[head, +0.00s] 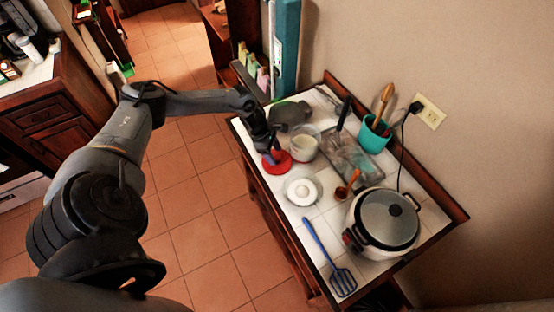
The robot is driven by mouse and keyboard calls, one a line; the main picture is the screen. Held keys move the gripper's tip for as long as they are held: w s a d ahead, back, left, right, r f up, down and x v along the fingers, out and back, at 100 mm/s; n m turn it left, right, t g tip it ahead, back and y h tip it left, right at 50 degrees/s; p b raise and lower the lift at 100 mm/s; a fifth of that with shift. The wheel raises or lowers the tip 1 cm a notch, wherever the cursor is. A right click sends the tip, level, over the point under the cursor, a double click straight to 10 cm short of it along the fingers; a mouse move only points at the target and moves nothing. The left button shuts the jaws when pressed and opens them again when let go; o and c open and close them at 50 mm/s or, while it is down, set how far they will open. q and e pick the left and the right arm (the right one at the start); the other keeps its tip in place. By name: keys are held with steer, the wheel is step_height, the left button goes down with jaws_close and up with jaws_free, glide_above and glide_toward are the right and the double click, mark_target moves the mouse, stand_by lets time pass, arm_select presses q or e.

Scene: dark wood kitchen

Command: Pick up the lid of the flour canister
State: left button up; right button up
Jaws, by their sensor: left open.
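A round red lid (277,167) lies near the left edge of the white-tiled counter top. A clear canister with white contents, likely flour (305,145), stands just to its right, with a pale rim. My left gripper (270,155) points down at the lid's far side, and its fingers overlap the lid in the head view. The gripper is open. Whether its fingers touch the lid cannot be told, as the fingertips are small and dark. My right gripper is not in view.
A dark grey rounded object (290,114) sits close behind my left gripper. A glass dish with a white round item (302,190) is in front of the lid. A rice cooker (388,221), blue spatula (332,262), clear tray (350,158) and teal utensil holder (374,136) crowd the right side.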

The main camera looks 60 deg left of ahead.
arm_select(q)
steer(key=shift+x, duration=1.05)
steer(key=shift+c, duration=0.4)
steer(key=c, duration=1)
steer(key=shift+c, duration=0.2)
